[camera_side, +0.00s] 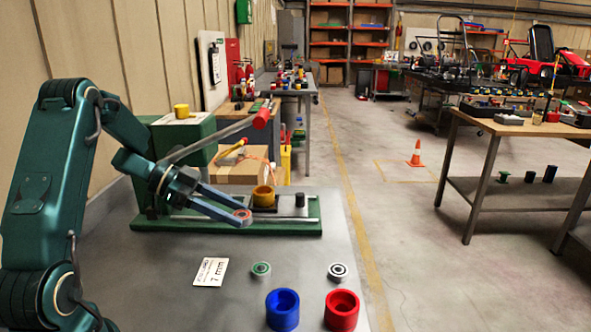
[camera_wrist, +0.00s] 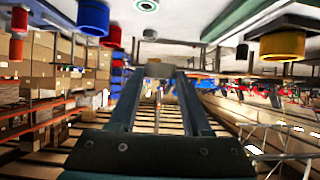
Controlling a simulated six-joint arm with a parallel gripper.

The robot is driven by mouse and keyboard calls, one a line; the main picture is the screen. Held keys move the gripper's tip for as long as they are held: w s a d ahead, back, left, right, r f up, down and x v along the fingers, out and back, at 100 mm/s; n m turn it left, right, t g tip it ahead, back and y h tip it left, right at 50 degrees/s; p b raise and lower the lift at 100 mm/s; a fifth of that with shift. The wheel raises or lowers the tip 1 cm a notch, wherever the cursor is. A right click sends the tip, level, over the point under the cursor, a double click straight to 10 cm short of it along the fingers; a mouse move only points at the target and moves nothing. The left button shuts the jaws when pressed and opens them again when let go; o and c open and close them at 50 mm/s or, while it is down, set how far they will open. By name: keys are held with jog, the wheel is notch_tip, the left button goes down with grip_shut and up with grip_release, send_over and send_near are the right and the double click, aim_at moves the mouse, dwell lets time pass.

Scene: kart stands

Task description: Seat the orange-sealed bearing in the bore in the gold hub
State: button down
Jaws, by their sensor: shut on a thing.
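The orange-sealed bearing (camera_side: 242,213) is between the fingertips of my gripper (camera_side: 237,214), which is shut on it. Its orange face shows from above in the side view. In the wrist view a grey edge of the held bearing (camera_wrist: 160,71) shows between the fingertips (camera_wrist: 160,75). The gold hub (camera_side: 263,197) stands on a green fixture (camera_side: 285,227), just right of and behind the bearing in the side view. The bearing is apart from the hub. The gold hub also shows at the upper right of the wrist view (camera_wrist: 283,46). The inside of its bore is hidden.
A black cylinder (camera_side: 300,199) stands right of the gold hub. A green-sealed bearing (camera_side: 261,269), a white-faced bearing (camera_side: 338,271), a blue hub (camera_side: 282,310), a red hub (camera_side: 341,310) and a card (camera_side: 210,272) sit in front. A red-ended lever (camera_side: 262,118) angles above the fixture.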

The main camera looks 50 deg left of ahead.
jog(key=shift+d, duration=0.1)
dwell(0.3)
jog(key=s+d+r+n+t+y, duration=0.2)
jog(key=d+r, duration=1)
jog(key=r, duration=0.3)
jog(key=n+t+y, duration=0.1)
jog(key=n+y, duration=0.8)
send_over(257, 194)
notch_tip(257, 194, down, 15)
jog(key=shift+f, duration=0.75)
jog(key=shift+f+t, duration=0.3)
jog(key=shift+f, duration=0.65)
